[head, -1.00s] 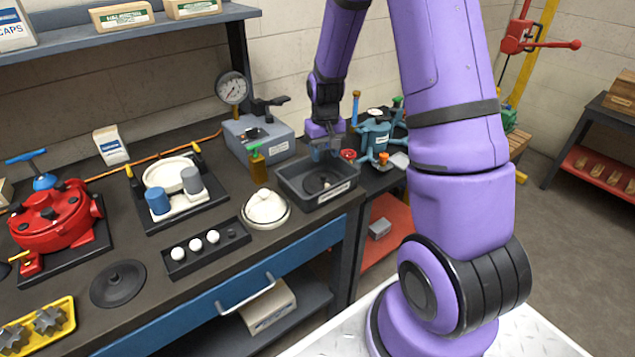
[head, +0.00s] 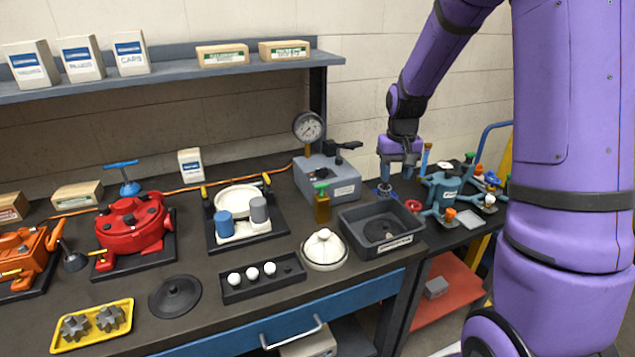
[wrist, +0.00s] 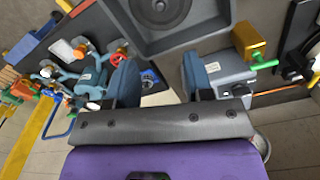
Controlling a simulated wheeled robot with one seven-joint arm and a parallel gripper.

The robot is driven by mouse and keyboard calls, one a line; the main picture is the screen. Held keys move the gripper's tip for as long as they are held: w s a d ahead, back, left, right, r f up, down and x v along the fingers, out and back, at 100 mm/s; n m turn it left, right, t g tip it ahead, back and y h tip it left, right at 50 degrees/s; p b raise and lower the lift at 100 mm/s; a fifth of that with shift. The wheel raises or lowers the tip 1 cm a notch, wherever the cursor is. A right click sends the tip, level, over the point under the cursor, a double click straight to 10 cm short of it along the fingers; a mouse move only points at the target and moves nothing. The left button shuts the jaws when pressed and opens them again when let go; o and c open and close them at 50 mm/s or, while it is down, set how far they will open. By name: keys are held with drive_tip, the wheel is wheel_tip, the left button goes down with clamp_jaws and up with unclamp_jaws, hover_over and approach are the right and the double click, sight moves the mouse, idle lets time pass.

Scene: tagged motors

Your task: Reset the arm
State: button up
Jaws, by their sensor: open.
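My purple arm comes down from the upper right in the head view. My gripper (head: 398,172) hangs above the back right part of the bench, behind the grey bin (head: 352,226) and left of the teal motor (head: 443,192). In the wrist view my gripper (wrist: 158,78) has its two blue-grey fingers spread apart with nothing held between them. A small blue ring-shaped part (wrist: 150,78) shows beyond the gap between the fingers. The grey bin (wrist: 205,38) holds a dark round part.
A grey test box with a pressure gauge (head: 309,127) stands left of my gripper. A green-capped bottle (head: 321,206), a white domed part (head: 323,250) and a red motor (head: 133,226) are farther left. A shelf (head: 180,78) with boxes runs along the wall.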

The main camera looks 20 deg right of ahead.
drive_tip(key=s+a+r+n+t, duration=0.1)
drive_tip(key=s+a+r, duration=0.3)
drive_tip(key=s+r, duration=0.3)
drive_tip(key=s+a+r+t, duration=0.2)
drive_tip(key=s+a+r, duration=0.2)
drive_tip(key=r, duration=0.4)
drive_tip(key=s+a+r+t, duration=0.1)
drive_tip(key=s+a+r, duration=0.1)
drive_tip(key=s, duration=0.5)
drive_tip(key=s+a+r+n+t, duration=0.1)
drive_tip(key=s+a+r, duration=0.2)
drive_tip(key=s, duration=0.5)
drive_tip(key=shift+r+n, duration=0.15)
drive_tip(key=shift+n, duration=0.15)
